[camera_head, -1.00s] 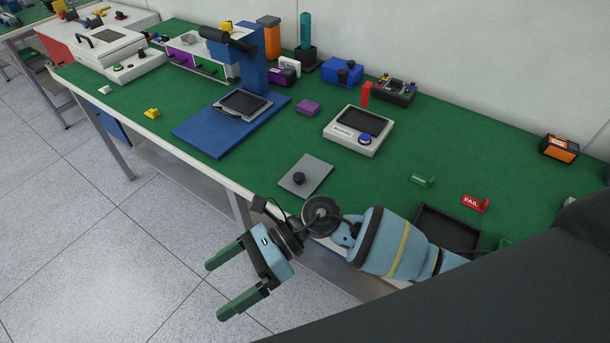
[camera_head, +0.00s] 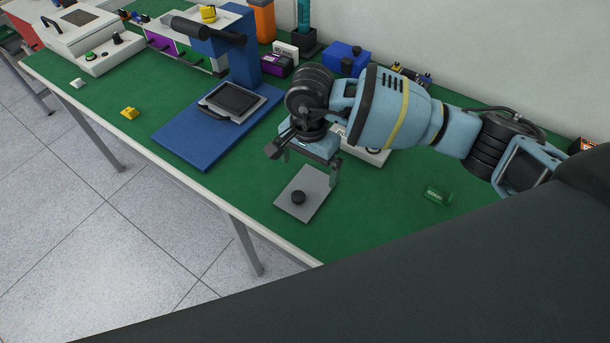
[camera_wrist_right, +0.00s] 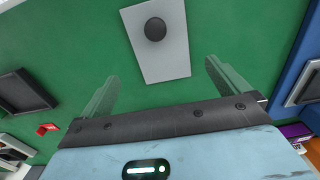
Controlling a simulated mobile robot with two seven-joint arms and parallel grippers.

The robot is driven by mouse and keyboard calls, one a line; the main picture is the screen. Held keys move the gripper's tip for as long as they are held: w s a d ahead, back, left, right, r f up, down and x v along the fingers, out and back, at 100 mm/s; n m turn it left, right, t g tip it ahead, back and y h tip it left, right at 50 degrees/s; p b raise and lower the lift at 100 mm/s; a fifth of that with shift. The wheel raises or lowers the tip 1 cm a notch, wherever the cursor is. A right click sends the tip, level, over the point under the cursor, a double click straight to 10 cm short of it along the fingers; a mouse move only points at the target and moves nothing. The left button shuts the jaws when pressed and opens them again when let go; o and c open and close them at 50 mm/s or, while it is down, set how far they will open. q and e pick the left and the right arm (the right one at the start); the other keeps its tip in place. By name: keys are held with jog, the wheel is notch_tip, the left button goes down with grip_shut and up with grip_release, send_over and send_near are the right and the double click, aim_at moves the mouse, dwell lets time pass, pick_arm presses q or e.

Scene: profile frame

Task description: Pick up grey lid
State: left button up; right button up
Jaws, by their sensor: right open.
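My right gripper (camera_head: 312,172) is above the table by the lid's far side, pointing down. Its two fingers are wide apart with nothing between them (camera_wrist_right: 165,88). The fingers are apart from the knob. My left gripper is not in view.
A blue press stand (camera_head: 190,140) is left of the lid. A white device (camera_head: 378,156) is partly hidden behind my right arm. A green block (camera_head: 438,196) lies to the right. A black tray (camera_wrist_right: 22,92) and a red tag (camera_wrist_right: 47,129) show in the wrist view.

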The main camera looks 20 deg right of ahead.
aim_at(306, 191)
jog(key=shift+s, duration=0.1)
jog(key=shift+s+a+f, duration=0.1)
jog(key=shift+s, duration=0.05)
jog(key=shift+s+f, duration=0.1)
jog(key=shift+f, duration=1.2)
jog(key=f, duration=0.5)
jog(key=shift+w+a, duration=0.2)
jog(key=shift+w, duration=0.05)
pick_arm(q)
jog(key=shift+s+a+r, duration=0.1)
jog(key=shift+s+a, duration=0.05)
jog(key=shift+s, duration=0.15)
pick_arm(e)
jog(key=shift+r, duration=0.1)
